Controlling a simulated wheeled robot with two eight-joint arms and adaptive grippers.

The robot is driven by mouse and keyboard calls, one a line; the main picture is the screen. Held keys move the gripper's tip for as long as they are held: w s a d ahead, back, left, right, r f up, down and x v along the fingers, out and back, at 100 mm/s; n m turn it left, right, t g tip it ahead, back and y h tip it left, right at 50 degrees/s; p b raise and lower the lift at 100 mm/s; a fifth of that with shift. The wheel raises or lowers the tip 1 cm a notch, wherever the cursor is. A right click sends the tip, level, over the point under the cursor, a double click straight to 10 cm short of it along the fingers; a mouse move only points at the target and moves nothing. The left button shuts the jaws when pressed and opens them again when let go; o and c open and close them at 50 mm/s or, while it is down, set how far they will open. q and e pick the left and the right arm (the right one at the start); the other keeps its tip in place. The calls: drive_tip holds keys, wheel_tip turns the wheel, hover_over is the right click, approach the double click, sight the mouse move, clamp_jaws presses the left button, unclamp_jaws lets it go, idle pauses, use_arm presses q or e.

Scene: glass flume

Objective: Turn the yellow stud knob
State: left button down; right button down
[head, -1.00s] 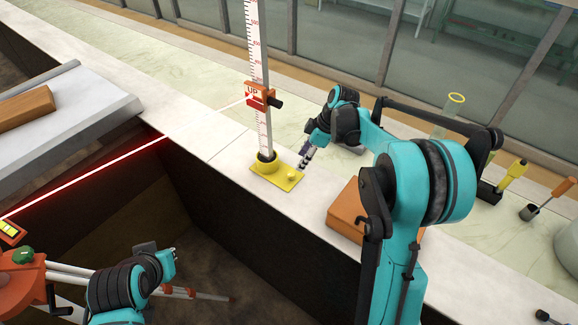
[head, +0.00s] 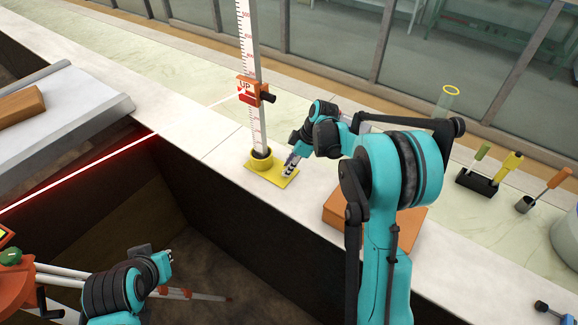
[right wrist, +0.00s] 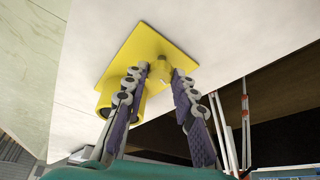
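The yellow stud knob (right wrist: 164,71) stands on a yellow base plate (head: 262,174), beside the round collar (head: 261,158) that holds the white graduated staff (head: 250,70). In the head view the knob is hidden behind my right gripper (head: 289,167), which points down at the plate's right part. In the right wrist view my right gripper (right wrist: 162,72) has its two fingers apart, with tips close about the knob; I cannot tell whether they touch it. My left gripper (head: 165,263) hangs low at the left, away from the plate, and its fingers are not clear.
An orange-brown block (head: 345,208) lies on the ledge under my right arm. A red-orange clamp (head: 252,90) sits on the staff. A red beam (head: 80,175) crosses at left. A tool rack (head: 477,184) and cup (head: 524,204) stand at right. A dark open pit lies before the ledge.

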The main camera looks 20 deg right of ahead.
drive_tip(key=shift+m, duration=0.3)
drive_tip(key=m, duration=0.2)
drive_tip(key=m+t+h, duration=0.1)
drive_tip(key=m, duration=0.1)
drive_tip(key=m+t, duration=0.1)
drive_tip(key=m, duration=0.1)
drive_tip(key=shift+s+a+h+b, duration=0.25)
drive_tip(key=shift+h+b, duration=0.1)
drive_tip(key=shift+h, duration=0.05)
drive_tip(key=m, duration=0.2)
drive_tip(key=m+h, duration=0.1)
drive_tip(key=m, duration=0.1)
drive_tip(key=shift+a+m+t, duration=0.2)
drive_tip(key=shift+m+t, duration=0.1)
drive_tip(key=shift+t, duration=0.1)
drive_tip(key=shift+a+m+h, duration=0.1)
drive_tip(key=shift+m+h, duration=0.8)
drive_tip(key=shift+m, duration=0.9)
drive_tip(key=c, duration=1.2)
unclamp_jaws()
